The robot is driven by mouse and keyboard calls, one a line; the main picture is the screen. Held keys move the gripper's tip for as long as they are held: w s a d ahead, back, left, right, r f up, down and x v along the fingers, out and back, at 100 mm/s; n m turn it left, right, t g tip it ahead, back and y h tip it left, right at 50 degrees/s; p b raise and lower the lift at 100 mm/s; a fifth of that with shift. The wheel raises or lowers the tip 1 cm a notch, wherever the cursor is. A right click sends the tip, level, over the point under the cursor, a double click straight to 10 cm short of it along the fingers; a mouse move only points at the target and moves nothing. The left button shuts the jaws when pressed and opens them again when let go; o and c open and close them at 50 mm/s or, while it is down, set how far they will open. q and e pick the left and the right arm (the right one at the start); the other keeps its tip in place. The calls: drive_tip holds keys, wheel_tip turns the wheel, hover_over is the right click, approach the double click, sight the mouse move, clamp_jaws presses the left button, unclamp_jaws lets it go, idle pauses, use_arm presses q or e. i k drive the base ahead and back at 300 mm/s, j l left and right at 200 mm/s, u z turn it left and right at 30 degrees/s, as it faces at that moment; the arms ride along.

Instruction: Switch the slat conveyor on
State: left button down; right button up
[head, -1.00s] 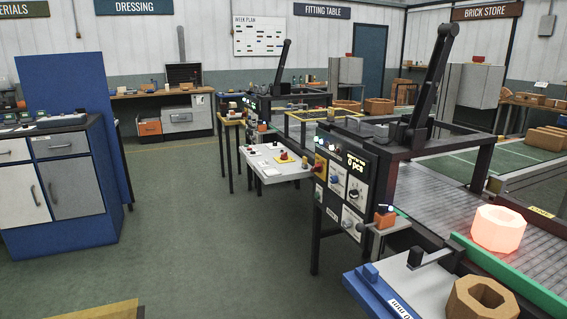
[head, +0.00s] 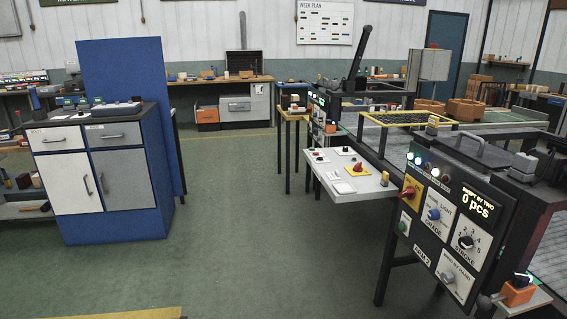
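A ribbed grey surface that looks like a conveyor bed (head: 551,244) shows at the right edge, mostly cut off. I cannot tell for sure that it is the slat conveyor. In front of it stands a tilted control panel (head: 420,246) with a lit display (head: 478,203) reading 0 pcs. The panel has a red rotary switch on a yellow plate (head: 409,192), a green button (head: 404,224), a blue knob (head: 434,214), a stroke dial (head: 466,241) and a grey knob (head: 449,277). An orange switch box (head: 518,294) sits at its lower right. Neither gripper is in view.
A blue cabinet (head: 117,215) stands at the left. Green floor (head: 260,250) is open between them.

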sight(357, 168)
drive_tip(key=i+j, duration=0.1)
drive_tip(key=i, duration=0.7)
drive_tip(key=i+j, duration=0.1)
drive_tip(key=i, duration=0.7)
drive_tip(key=i+j+z, duration=0.1)
drive_tip(key=i+z, duration=0.4)
drive_tip(key=i+j+z, duration=0.25)
drive_tip(key=z, duration=0.25)
drive_tip(key=i+j+z, duration=0.65)
drive_tip(key=j+z, duration=0.3)
